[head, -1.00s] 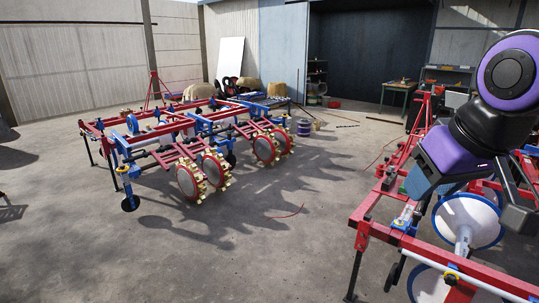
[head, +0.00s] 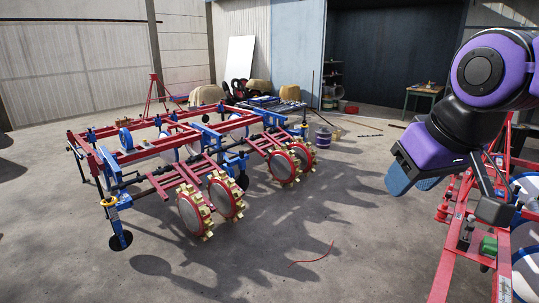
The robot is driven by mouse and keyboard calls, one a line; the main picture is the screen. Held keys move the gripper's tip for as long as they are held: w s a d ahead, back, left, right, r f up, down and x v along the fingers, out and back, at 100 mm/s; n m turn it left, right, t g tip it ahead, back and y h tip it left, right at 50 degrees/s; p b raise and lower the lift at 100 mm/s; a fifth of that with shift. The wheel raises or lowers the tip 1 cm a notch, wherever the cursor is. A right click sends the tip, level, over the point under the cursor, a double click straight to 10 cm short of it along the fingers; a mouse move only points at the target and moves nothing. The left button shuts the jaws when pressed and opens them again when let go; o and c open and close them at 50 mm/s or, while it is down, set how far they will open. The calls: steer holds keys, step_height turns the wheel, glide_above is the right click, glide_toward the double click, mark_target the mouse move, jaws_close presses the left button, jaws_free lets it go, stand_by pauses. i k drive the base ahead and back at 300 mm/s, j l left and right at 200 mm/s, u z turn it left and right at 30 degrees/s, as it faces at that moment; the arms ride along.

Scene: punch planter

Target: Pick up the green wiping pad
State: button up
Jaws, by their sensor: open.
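A small green block-like thing (head: 488,246), likely the wiping pad, sits on the red frame of the right planter (head: 446,262). My gripper (head: 490,192) hangs above it at the right, with a dark finger pointing down. It is open and holds nothing that I can see. The gap between finger and green thing looks small in the picture, but I cannot tell the depth. The far finger is partly hidden by the purple wrist.
A second red and blue planter (head: 178,138) with toothed discs stands at the left. A thin red hose piece (head: 313,257) lies on the concrete floor.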

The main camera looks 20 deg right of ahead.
mark_target(488, 248)
steer(key=i+z, duration=0.35)
steer(key=i+j+z, duration=0.2)
steer(key=i+z, duration=0.85)
steer(key=z, duration=0.3)
steer(key=i+j+z, duration=0.15)
steer(key=i+z, duration=0.3)
steer(key=i+j+z, duration=0.15)
steer(key=z, duration=0.35)
steer(key=j, duration=0.1)
